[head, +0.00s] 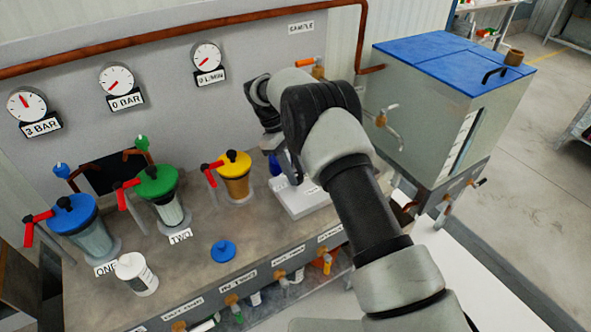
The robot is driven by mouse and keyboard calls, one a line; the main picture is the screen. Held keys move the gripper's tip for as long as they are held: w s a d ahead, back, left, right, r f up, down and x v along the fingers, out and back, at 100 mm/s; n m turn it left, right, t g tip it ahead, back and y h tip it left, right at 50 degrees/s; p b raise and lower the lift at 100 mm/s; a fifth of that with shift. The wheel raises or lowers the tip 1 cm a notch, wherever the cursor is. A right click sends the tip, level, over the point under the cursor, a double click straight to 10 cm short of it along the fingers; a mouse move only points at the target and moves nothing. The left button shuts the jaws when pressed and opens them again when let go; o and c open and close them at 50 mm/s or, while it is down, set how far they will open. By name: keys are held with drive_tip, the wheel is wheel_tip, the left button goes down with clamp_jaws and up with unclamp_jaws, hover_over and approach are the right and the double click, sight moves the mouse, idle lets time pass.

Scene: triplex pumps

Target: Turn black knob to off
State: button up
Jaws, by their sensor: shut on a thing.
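My gripper (288,166) points down at the low white box (306,202) on the bench, behind my arm. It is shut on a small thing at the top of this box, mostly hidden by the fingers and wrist. I cannot make out a black knob clearly; if it is there, my gripper covers it. A small dark blue part (275,164) shows just left of the fingers.
Blue (90,240), green (168,205) and yellow (236,182) lidded filters with red handles stand left on the bench. A blue-topped tank (450,95) stands right of my arm. Three gauges hang behind.

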drive_tip(key=shift+s+n+t, duration=0.15)
drive_tip(key=shift+n+t, duration=0.35)
drive_tip(key=shift+n, duration=1)
drive_tip(key=o, duration=1)
drive_tip(key=p+v, duration=0.2)
drive_tip(key=v, duration=1.5)
drive_tip(key=shift+s+a+r, duration=0.1)
drive_tip(key=shift+a, duration=0.15)
drive_tip(key=shift+r, duration=0.1)
